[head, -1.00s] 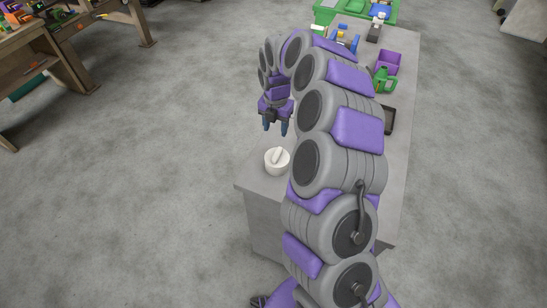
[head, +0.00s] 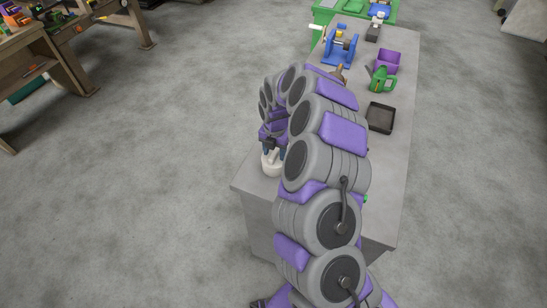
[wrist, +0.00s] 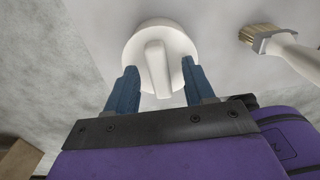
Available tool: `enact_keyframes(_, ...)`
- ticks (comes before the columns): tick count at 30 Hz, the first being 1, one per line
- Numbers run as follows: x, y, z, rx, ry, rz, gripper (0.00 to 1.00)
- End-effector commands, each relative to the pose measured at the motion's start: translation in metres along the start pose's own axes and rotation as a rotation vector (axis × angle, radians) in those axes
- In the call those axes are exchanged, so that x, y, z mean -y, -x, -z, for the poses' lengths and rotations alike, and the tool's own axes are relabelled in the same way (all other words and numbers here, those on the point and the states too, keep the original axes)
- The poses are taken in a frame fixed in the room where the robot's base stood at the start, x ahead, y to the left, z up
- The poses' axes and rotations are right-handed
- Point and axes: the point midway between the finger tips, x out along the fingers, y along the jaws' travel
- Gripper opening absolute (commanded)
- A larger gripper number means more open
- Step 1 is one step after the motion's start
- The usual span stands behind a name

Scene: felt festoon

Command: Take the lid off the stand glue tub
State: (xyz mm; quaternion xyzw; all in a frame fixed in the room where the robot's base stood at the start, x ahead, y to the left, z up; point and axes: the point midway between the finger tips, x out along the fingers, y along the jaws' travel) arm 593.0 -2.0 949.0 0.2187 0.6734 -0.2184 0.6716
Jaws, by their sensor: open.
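The white glue tub (head: 269,168) stands near the left front corner of the grey bench. Its round white lid (wrist: 178,41) has a raised bar handle (wrist: 157,68) across the top, pointing toward my gripper in the wrist view. My gripper (wrist: 158,78) is open, with one blue finger on each side of the handle and a gap to it on both sides. In the head view my gripper (head: 273,153) is right above the tub and covers part of it. Whether the fingertips touch the lid cannot be told.
A brush (wrist: 285,48) lies right of the tub in the wrist view. Farther along the bench (head: 397,160) are a black tray (head: 381,117), a green watering can (head: 382,80), a purple box (head: 387,61) and a blue device (head: 341,47). Bench edge is close left of the tub.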

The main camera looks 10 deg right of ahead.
Motion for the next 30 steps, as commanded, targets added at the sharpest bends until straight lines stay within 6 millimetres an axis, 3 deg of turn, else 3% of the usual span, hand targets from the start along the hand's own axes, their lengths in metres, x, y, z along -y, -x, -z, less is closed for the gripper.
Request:
enact_keyframes(4, -0.0022, 0.0012, 0.0014, 0.002, 0.000, 0.001, 0.53)
enact_keyframes(21, -0.0019, 0.0012, 0.0009, 0.002, 0.000, 0.001, 0.00)
enact_keyframes(30, -0.0030, 0.0020, 0.0017, 0.003, 0.001, 0.002, 0.00)
